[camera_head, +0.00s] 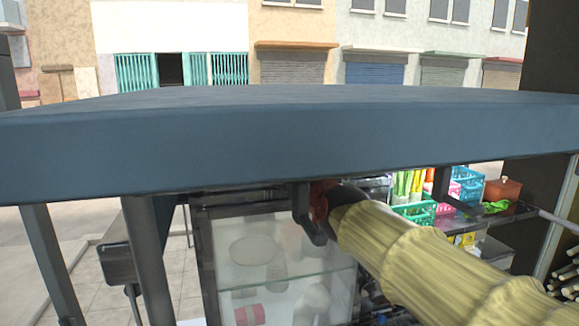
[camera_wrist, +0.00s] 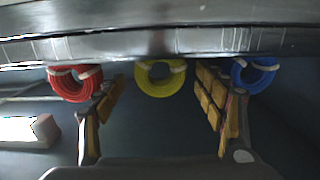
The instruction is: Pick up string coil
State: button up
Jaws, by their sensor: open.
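Three string coils hang in a row in the wrist view: a red coil (camera_wrist: 74,82) at left, a yellow coil (camera_wrist: 160,79) in the middle and a blue coil (camera_wrist: 254,75) at right. Each has pale ties around its upper part. My gripper (camera_wrist: 161,92) is open, its padded fingers spread on both sides of the yellow coil, with nothing held. I cannot tell how far the fingertips are from it. The red and blue coils lie outside the fingers.
The broad blue-grey slab (camera_head: 300,145) spans the head view above my arm. A glass-fronted cabinet (camera_head: 270,265) stands below it. Coloured baskets (camera_head: 467,185) sit on a shelf at right. A dark rail (camera_wrist: 160,44) runs just above the coils in the wrist view.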

jog(key=x, duration=0.3)
jog(key=shift+f, duration=0.1)
jog(key=shift+s, duration=0.1)
jog(key=shift+c, duration=1.4)
jog(key=c, duration=0.7)
jog(key=shift+c, duration=0.6)
jog(key=shift+r+p, duration=0.35)
jog(key=shift+r, duration=0.2)
jog(key=p+v, duration=0.3)
jog(key=v, duration=1.5)
